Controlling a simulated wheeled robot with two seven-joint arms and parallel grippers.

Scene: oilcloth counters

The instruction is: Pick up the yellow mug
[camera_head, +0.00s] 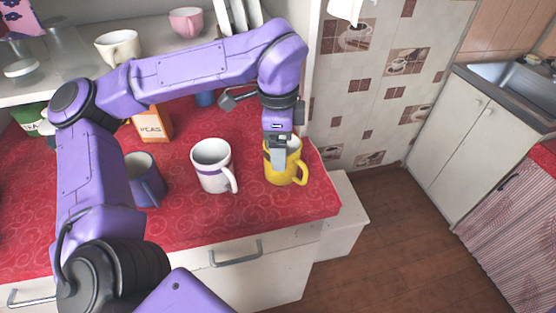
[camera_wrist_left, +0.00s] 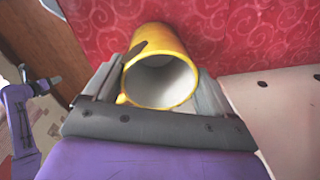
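The yellow mug (camera_head: 291,172) stands upright on the red counter near its right front corner, its handle toward the lower right. My left gripper (camera_head: 279,152) reaches down over it. In the left wrist view the mug (camera_wrist_left: 160,82) shows its open mouth and pale inside, between the two fingers of my left gripper (camera_wrist_left: 160,95). The fingers are wide apart, one on each side, close against the mug's wall. Whether they press on it I cannot tell. A purple arm of mine shows small at the left of the wrist view; its right gripper (camera_wrist_left: 23,72) is too small to read.
A white mug with a purple band (camera_head: 213,168) stands just left of the yellow one, and a blue mug (camera_head: 145,180) further left. An orange box (camera_head: 153,124) stands behind. A shelf above holds a cream mug (camera_head: 118,47) and a pink mug (camera_head: 186,22). The counter ends right of the yellow mug.

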